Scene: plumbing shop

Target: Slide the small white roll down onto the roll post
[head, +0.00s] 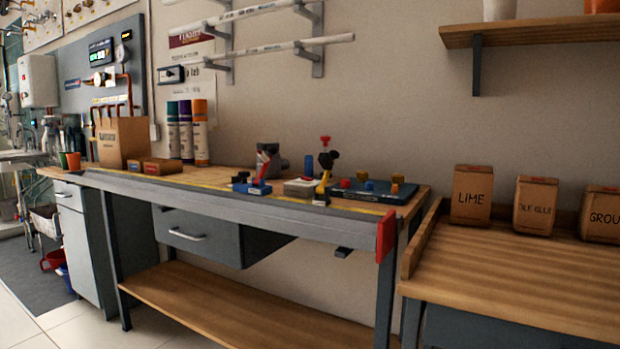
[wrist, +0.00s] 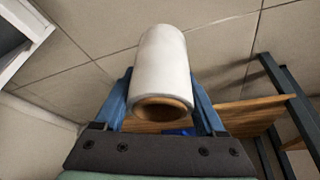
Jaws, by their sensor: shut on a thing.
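The small white roll (wrist: 164,65) is in the wrist view, between the blue fingers of my gripper (wrist: 163,82). The fingers are shut on its two sides. The near end of the roll shows a brown core with a dark opening. My gripper and the held roll do not show in the head view. I cannot make out the roll post for sure in either view.
In the head view a workbench (head: 230,190) carries several small tools and fittings, spray cans (head: 186,132) and a cardboard box (head: 122,141). A wooden side table (head: 520,275) with labelled bags stands at right. The wrist view shows floor tiles (wrist: 225,35) and a wooden shelf (wrist: 240,112).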

